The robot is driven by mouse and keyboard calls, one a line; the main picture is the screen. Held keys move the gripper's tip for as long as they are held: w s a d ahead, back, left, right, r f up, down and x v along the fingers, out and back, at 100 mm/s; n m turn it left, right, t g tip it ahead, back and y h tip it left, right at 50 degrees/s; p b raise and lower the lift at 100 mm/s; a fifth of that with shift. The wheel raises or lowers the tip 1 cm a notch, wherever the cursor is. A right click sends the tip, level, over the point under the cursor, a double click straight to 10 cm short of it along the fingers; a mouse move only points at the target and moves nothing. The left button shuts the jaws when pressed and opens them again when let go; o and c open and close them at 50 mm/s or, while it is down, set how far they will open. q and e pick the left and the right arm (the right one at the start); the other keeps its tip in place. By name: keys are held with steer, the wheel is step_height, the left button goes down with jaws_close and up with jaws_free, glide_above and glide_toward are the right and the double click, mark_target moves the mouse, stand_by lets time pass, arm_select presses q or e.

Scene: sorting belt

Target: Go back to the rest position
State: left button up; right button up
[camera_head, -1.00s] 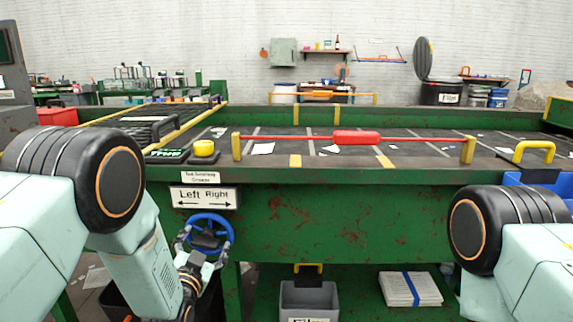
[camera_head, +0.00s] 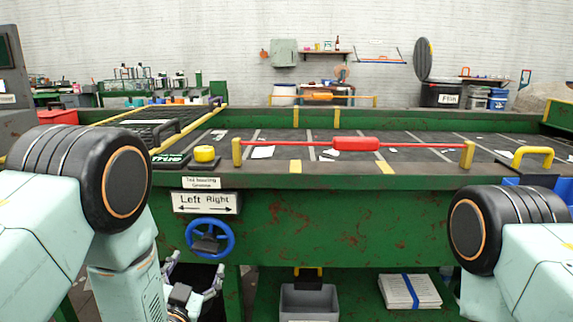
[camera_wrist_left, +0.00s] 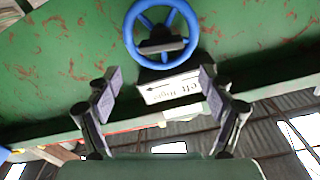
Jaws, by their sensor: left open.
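My left gripper (camera_head: 193,276) is low in front of the bench in the head view, below and slightly left of the blue wheel (camera_head: 210,238). Its fingers are apart with nothing between them. In the left wrist view the open fingers (camera_wrist_left: 159,103) show with the blue wheel (camera_wrist_left: 162,34) beyond them, clear of the fingertips. The wheel is mounted on the green bench front under the "Left Right" sign (camera_head: 206,202). My right arm shows only in part at the right of the head view; its gripper is out of frame.
The green sorting bench (camera_head: 330,215) spans the view close ahead. A red-handled bar (camera_head: 355,144) crosses its belt, with a yellow button (camera_head: 204,153) at left. A grey bin (camera_head: 308,300) and a paper stack (camera_head: 410,291) sit on the shelf below.

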arm_select(q)
steer(key=s+n+p, duration=0.1)
steer(key=n+p, duration=0.1)
steer(key=n, duration=0.2)
steer(key=s+a+n+p, duration=0.1)
steer(key=n+p, duration=0.1)
steer(key=n, duration=0.3)
steer(key=s+a+n+p, duration=0.1)
steer(key=s+n+p, duration=0.1)
steer(key=n, duration=0.2)
steer(key=shift+r+n, duration=0.25)
steer(key=shift+n, duration=0.05)
steer(key=shift+f, duration=0.15)
stand_by(0.5)
